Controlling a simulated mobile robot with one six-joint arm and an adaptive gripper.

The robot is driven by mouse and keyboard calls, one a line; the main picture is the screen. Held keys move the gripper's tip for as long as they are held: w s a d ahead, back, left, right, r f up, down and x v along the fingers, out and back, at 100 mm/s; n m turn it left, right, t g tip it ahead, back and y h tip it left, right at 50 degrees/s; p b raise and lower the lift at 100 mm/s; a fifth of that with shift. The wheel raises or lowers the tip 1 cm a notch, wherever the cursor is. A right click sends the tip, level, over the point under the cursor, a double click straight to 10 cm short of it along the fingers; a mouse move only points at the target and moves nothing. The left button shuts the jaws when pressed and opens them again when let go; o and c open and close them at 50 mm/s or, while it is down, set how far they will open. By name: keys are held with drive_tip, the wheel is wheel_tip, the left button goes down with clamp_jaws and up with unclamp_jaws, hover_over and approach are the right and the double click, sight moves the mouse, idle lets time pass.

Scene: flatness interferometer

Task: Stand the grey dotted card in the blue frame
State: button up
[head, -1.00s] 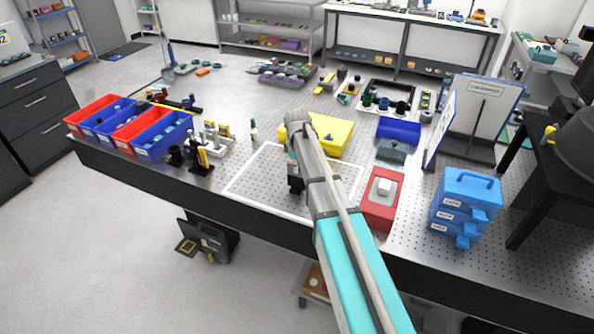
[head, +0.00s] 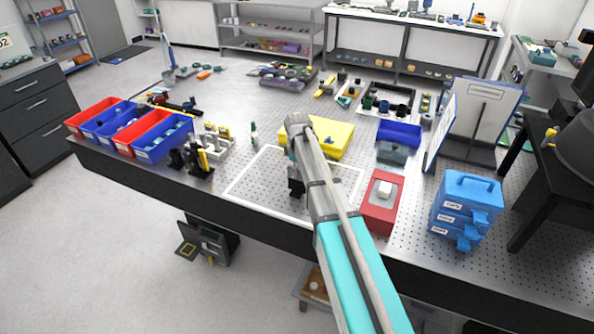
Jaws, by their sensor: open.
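My gripper (head: 296,187) shows as a small dark shape below the bent arm, over the white-outlined area of the table. It is open, and the arm partly hides it. I see nothing held in it. A blue open holder (head: 398,131) stands at the right back of the table and may be the blue frame. A grey block-like item (head: 391,152) lies just in front of it. I cannot make out a grey dotted card for certain; it may be too small to tell or hidden behind my arm.
A yellow box (head: 336,139) stands behind my arm. A red box (head: 381,204) with a white block and blue drawers (head: 466,210) stand at right. Red and blue bins (head: 162,145) line the left. The white-outlined area (head: 258,183) looks mostly clear.

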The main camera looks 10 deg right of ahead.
drive_tip(key=shift+r, duration=0.15)
wheel_tip(320, 180, up, 12)
drive_tip(key=p, duration=1.2)
idle(0.7)
drive_tip(key=s+a+m, duration=0.1)
drive_tip(key=s+m, duration=0.9)
drive_tip(key=s, duration=1.5)
drive_tip(key=shift+s+m, duration=0.4)
drive_tip(key=shift+o, duration=0.5)
drive_tip(key=shift+w, duration=0.1)
drive_tip(key=shift+w, duration=0.1)
